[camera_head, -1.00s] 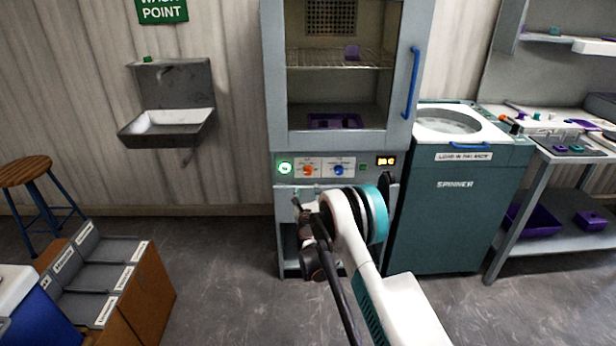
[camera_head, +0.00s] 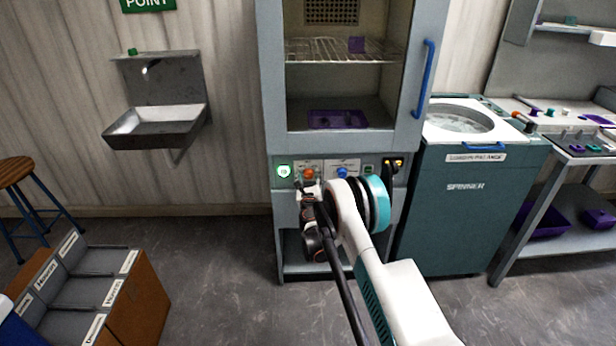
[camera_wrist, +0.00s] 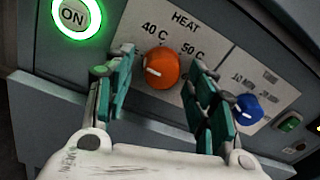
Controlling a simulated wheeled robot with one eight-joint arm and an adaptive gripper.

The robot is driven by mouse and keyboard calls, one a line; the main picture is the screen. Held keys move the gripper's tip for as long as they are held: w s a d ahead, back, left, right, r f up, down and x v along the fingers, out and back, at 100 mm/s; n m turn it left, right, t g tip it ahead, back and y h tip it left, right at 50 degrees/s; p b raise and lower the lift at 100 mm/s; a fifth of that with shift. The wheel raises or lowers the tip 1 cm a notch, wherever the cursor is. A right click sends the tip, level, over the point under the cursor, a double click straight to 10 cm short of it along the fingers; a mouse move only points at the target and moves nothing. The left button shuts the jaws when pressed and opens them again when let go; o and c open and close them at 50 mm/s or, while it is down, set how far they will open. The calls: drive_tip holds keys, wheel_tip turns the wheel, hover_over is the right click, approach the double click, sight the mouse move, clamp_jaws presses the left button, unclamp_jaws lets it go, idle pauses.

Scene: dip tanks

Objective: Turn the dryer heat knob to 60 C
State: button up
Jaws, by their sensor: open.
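The orange heat knob (camera_wrist: 161,68) is on the dryer panel, under the word HEAT, with 40 C and 50 C marks readable above it. In the head view the heat knob (camera_head: 308,173) is just above my gripper (camera_head: 308,190). In the wrist view my gripper (camera_wrist: 160,95) is open, with one teal finger on each side of the knob and visible gaps to it. The dryer (camera_head: 268,110) stands in front of me.
A lit green ON button (camera_wrist: 75,15) is left of the knob. A blue timer knob (camera_wrist: 247,108) is close to the right finger, with a green switch (camera_wrist: 290,122) beyond. The spinner (camera_head: 465,215) stands to the right. A sink (camera_head: 155,130) hangs on the left wall.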

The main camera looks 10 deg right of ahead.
drive_tip(key=c, duration=1.1)
drive_tip(key=shift+o, duration=0.2)
